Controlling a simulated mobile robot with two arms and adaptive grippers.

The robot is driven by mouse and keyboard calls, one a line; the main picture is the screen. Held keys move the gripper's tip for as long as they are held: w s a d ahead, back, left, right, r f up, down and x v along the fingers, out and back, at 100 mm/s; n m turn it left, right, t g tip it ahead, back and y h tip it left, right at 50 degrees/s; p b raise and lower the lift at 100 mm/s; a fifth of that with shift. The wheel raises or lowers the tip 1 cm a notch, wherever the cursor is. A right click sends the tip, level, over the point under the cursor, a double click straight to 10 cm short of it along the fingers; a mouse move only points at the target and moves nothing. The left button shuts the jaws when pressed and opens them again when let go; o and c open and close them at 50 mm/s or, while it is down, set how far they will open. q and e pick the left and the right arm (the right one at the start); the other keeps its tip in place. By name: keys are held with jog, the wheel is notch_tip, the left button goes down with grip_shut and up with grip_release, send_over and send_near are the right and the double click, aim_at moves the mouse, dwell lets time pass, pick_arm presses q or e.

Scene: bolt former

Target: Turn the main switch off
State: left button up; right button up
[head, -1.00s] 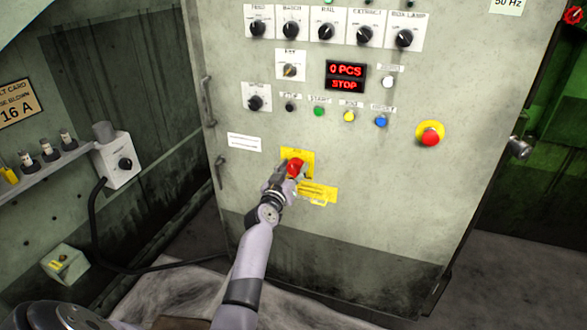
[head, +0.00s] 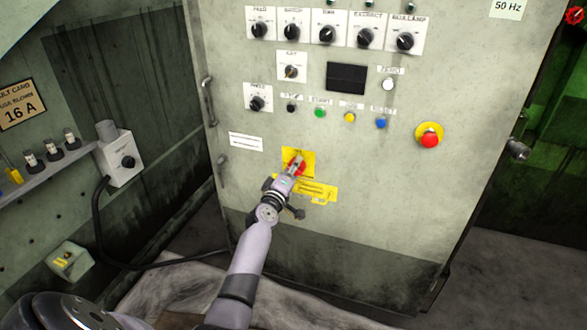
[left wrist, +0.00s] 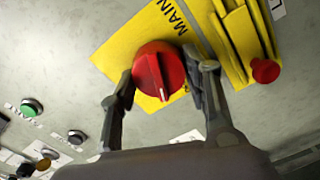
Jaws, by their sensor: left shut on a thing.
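The main switch is a red rotary knob (left wrist: 159,72) with a white pointer line, on a yellow plate (left wrist: 124,47) marked MAIN. In the head view the red knob (head: 296,166) is partly hidden by my left gripper (head: 294,165). My left gripper also shows in the left wrist view (left wrist: 163,85), with one finger on each side of the knob, shut on it. The display (head: 346,78) above is dark. My right gripper is not in view.
A red emergency button on a yellow base (head: 429,135) sits to the right on the cabinet front. Rows of black selector knobs (head: 327,35) and small coloured buttons (head: 349,117) are above. A yellow tag with a small red part (left wrist: 265,70) hangs beside the switch.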

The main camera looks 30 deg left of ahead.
pick_arm(q)
jog(key=n, duration=0.4)
jog(key=shift+f+n, duration=0.1)
jog(key=shift+n, duration=0.4)
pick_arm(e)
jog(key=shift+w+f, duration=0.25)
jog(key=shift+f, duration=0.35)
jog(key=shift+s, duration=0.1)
pick_arm(q)
jog(key=o, duration=1.1)
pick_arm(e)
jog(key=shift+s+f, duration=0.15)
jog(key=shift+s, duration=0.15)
pick_arm(q)
jog(key=shift+o, duration=0.2)
jog(key=v, duration=1.2)
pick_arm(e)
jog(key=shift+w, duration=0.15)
